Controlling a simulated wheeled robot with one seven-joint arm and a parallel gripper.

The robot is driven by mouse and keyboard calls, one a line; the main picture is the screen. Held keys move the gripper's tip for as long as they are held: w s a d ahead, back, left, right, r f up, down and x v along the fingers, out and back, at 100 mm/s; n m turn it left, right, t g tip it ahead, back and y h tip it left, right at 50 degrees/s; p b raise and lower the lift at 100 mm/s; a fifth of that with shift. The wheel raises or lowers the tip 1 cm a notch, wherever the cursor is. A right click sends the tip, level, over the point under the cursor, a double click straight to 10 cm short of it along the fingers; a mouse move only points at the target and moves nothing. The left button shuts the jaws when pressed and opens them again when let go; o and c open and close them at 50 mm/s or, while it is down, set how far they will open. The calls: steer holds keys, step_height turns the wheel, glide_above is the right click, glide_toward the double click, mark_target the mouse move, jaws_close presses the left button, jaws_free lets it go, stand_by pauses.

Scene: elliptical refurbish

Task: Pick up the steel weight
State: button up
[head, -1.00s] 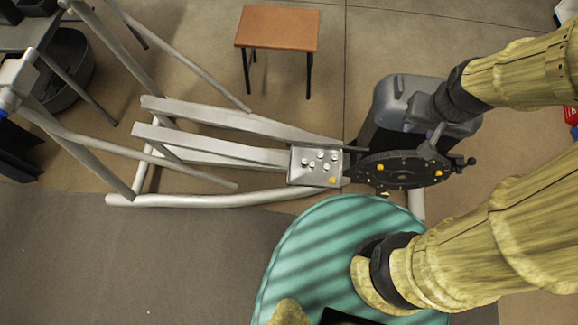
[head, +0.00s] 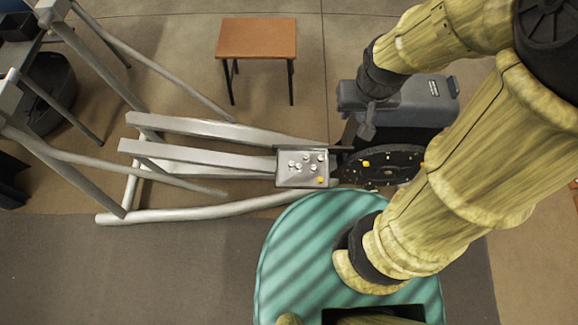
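A small silver-grey tray (head: 284,182) lies at the middle of the head view, on the machine's frame beside its black disc. Several small pale metallic pieces (head: 312,168) stand in it, with a yellow piece (head: 320,180) at its lower right corner. The steel weight may be among the pale pieces, but they are too small to tell apart. My gripper (head: 367,132) hangs above and to the right of the tray, over the dark part of the machine, apart from the tray. Its fingers are too small to read.
The black disc (head: 382,176) with a yellow spot (head: 366,163) is right of the tray, partly hidden by my arm. Long grey elliptical rails (head: 200,157) run left. A grey housing (head: 430,98) is behind my wrist. A brown-topped stool (head: 257,38) stands at the back.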

steer(key=shift+o, duration=1.3)
steer(key=shift+w+f, duration=0.1)
steer(key=shift+f, duration=0.2)
steer(key=n+g+b, duration=0.3)
steer(key=n+b, duration=0.6)
steer(key=b, duration=1.2)
glide_above(291, 164)
step_height(291, 164, down, 36)
steer(key=shift+w+r, duration=0.1)
step_height(291, 164, down, 12)
steer(key=shift+f+b, duration=0.15)
steer(key=shift+b, duration=0.8)
steer(key=shift+f, duration=0.1)
